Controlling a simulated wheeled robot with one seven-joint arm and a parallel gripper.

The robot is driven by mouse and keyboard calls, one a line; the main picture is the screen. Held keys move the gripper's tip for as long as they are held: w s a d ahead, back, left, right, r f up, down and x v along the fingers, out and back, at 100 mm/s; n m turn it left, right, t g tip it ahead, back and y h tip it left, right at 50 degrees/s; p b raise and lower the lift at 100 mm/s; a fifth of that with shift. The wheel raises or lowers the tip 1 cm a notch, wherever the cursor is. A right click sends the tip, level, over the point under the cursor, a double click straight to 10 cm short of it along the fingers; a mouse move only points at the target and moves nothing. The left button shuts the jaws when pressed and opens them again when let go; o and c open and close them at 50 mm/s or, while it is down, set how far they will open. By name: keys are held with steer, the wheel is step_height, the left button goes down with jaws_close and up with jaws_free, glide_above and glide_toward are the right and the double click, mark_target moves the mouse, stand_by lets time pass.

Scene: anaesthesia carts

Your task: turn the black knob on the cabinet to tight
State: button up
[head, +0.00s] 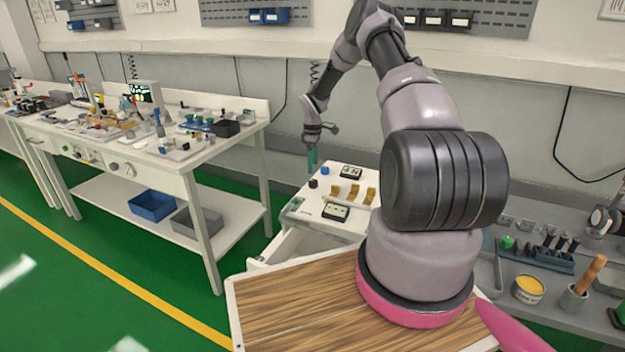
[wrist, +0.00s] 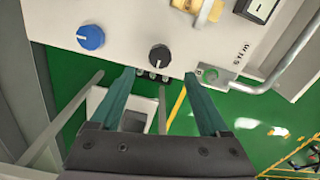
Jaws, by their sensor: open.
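The black knob (wrist: 160,57) sits on the white top of the cabinet (wrist: 125,18), near its edge. In the wrist view a pale pointer mark shows on it. My gripper (wrist: 159,77) is open, with its teal fingertips spread to either side, just short of the knob in the picture; nothing is between them. I cannot tell its exact height above the knob. In the head view the black knob (head: 313,184) is at the back left of the cabinet (head: 300,213), and my gripper (head: 311,163) hangs just behind and above it.
A blue knob (wrist: 90,37) stands beside the black one. Brass parts (head: 353,192) and black switch boxes (head: 336,211) are also on the cabinet top. A metal handle (wrist: 270,75) sticks out at its edge. A drawer (head: 285,246) stands open in front.

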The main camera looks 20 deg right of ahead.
mark_target(313, 181)
step_height(313, 181, down, 7)
steer(key=shift+f, duration=0.1)
stand_by(0.3)
jaws_close()
